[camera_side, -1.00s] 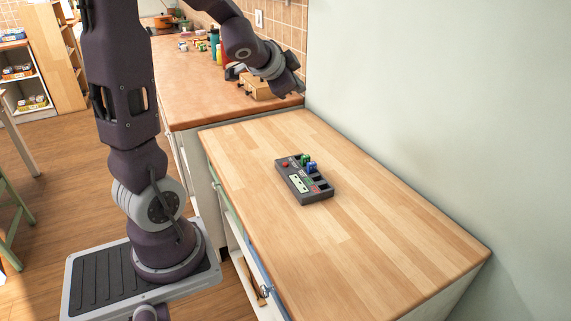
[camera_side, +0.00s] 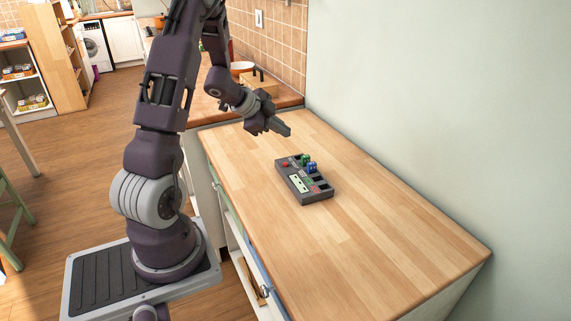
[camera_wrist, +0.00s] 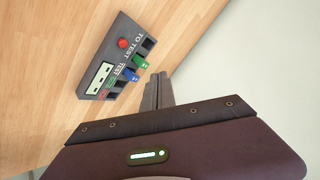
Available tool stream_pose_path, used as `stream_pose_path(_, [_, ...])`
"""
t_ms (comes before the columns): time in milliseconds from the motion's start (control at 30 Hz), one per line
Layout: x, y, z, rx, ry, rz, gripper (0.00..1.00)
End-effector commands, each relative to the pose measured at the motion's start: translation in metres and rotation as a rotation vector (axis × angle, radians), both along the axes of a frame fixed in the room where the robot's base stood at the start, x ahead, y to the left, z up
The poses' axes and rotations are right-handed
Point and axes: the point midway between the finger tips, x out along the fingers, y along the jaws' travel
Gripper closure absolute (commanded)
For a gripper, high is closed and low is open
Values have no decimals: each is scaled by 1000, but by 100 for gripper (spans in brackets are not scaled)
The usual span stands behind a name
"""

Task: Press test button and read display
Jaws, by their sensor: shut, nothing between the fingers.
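The dark grey tester (camera_side: 306,193) lies flat on the wooden worktop in the side view. It also shows in the wrist view (camera_wrist: 106,38). Its red button (camera_side: 285,164) is at the far left end, and shows clearly in the wrist view (camera_wrist: 123,43). The pale display panel (camera_side: 299,183) is on its face; its reading is too small to make out. A green block (camera_wrist: 138,62) and a blue block (camera_wrist: 130,75) sit in slots of the tester. My gripper (camera_side: 287,130) is shut and empty, above the worktop behind the tester and apart from it.
The wooden worktop (camera_side: 380,235) is clear around the tester. A pale green wall (camera_side: 430,90) runs along its right side. A lower-toned counter behind holds a wooden box (camera_side: 262,86) and an orange-red pot (camera_side: 242,67).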

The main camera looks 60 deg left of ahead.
Motion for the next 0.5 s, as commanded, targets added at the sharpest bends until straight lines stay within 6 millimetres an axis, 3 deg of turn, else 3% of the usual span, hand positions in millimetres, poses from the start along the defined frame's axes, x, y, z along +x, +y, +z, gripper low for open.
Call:
stream_pose_path(300, [-1,0,-48,-2,4,4,100])
stream_pose_path(500, [-1,0,-69,-2,2,3,100])
